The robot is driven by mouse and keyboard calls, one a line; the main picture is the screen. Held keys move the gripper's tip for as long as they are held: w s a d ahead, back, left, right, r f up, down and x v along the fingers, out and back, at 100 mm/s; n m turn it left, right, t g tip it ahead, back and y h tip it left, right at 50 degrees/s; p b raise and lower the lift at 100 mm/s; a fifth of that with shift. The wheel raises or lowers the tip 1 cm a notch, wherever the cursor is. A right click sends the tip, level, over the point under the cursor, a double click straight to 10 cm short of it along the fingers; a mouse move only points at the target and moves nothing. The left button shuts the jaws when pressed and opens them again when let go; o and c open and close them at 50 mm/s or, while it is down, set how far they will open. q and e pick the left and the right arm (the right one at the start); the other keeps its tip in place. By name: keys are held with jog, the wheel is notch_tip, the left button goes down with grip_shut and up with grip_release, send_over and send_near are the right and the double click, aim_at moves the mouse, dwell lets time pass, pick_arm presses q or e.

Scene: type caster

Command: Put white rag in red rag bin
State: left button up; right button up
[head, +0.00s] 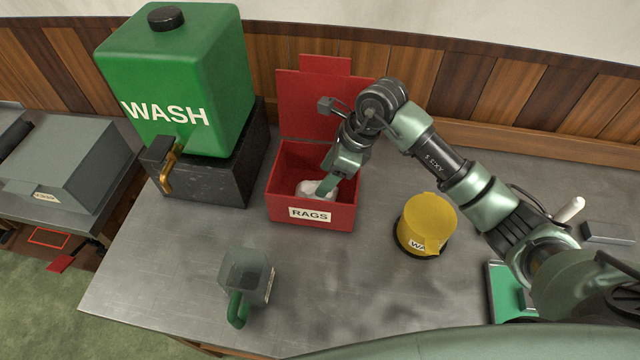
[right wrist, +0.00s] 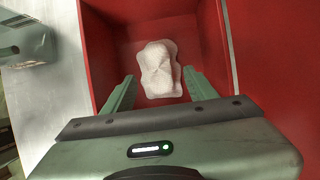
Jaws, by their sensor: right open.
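The red rag bin (head: 312,222) stands on the metal table with its lid up, and its label reads RAGS. The white rag (head: 312,188) lies inside it; in the right wrist view the crumpled rag (right wrist: 158,70) rests on the bin's floor. My right gripper (head: 326,186) reaches down into the bin over the rag. In the right wrist view the fingers of the gripper (right wrist: 160,88) are apart, with the rag just beyond and between their tips; I see no grip on it. My left gripper is not in view.
A green WASH tank (head: 175,85) on a black stand is left of the bin. A yellow container (head: 428,222) stands to the right. A clear cup with a green handle (head: 247,278) is in front. The table front between cup and yellow container is clear.

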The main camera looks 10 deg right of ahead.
jog(key=b+v, duration=0.1)
jog(key=v, duration=0.6)
jog(key=shift+r, duration=0.2)
dwell(0.8)
